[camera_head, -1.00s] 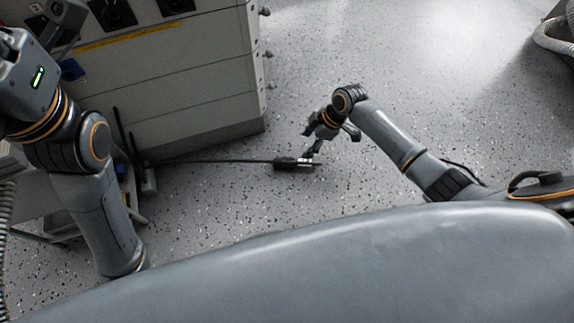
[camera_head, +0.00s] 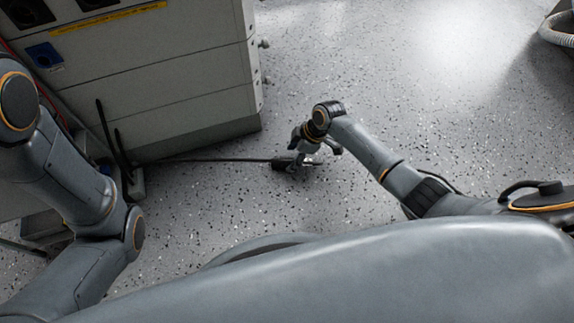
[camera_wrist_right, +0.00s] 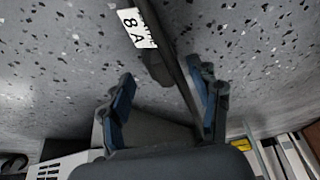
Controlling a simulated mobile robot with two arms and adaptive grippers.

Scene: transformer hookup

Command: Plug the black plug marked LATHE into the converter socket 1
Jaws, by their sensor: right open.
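A black plug (camera_head: 283,163) lies on the speckled floor at the end of a black cable in the head view. In the right wrist view, a dark plug or cable part with a white tag (camera_wrist_right: 136,28) reading "8 A" shows; the word LATHE is not legible. My right gripper (camera_head: 306,153) is low over the plug. Its blue-padded fingers (camera_wrist_right: 165,100) are open, with the dark cable or body running at the right finger; I cannot tell whether they touch. My left gripper is out of view; only its arm shows. Which socket is converter socket 1 cannot be told.
A grey cabinet (camera_head: 180,100) stands at upper left, with a blue socket (camera_head: 45,55), black round fittings (camera_head: 27,12) and a yellow strip (camera_head: 110,17). The black cable (camera_head: 205,160) runs from its foot. A grey hose (camera_head: 556,30) is at the far right. Floor between is clear.

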